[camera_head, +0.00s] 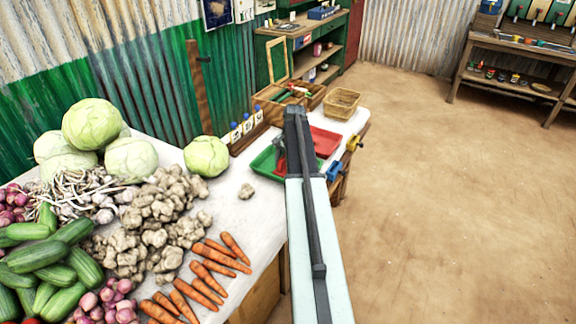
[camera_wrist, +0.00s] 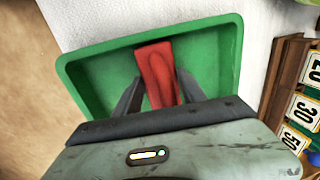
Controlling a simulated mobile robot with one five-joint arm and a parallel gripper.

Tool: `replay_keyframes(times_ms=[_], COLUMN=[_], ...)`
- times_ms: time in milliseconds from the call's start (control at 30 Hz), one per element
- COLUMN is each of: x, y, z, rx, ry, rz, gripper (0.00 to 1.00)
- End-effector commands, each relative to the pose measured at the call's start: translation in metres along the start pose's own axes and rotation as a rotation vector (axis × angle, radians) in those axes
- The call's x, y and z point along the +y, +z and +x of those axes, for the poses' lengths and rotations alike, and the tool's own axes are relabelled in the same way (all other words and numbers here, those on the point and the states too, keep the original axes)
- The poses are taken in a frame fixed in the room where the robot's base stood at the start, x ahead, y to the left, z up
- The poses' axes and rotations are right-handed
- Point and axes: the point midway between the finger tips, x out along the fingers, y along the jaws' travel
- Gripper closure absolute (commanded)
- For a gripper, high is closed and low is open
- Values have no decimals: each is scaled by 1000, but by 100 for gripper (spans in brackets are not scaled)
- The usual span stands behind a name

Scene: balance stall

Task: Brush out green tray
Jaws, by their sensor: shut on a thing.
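The green tray (camera_wrist: 105,67) lies on the white-covered table, and it also shows in the head view (camera_head: 262,163), partly hidden behind my arm. My gripper (camera_wrist: 160,88) is over the tray with its two dark fingers on either side of a red object (camera_wrist: 155,62), probably the brush's handle. The gripper is shut on this red object, which lies within the tray's outline. No bristles show, and I cannot tell whether the red object touches the tray floor. In the head view the fingertips are mostly hidden by my arm.
A red tray (camera_head: 326,142) sits just beyond the green one. A wicker basket (camera_head: 341,103) and an open wooden box (camera_head: 268,105) stand farther back. Number cards (camera_wrist: 303,108) stand beside the tray. A ginger piece (camera_head: 246,191), a cabbage (camera_head: 206,156) and carrots (camera_head: 215,252) lie nearer. The floor right is clear.

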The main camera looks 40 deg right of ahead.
Motion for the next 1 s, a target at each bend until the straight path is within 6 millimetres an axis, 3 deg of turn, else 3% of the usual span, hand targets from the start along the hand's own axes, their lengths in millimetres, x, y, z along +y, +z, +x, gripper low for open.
replay_keyframes(times_ms=[167, 533, 1000], x=[-2, -1, 1], y=[-2, -36, -26], z=[1, -1, 1], rx=[0, 1, -2], ry=[-2, -1, 0], rz=[0, 0, -1], gripper=[84, 84, 84])
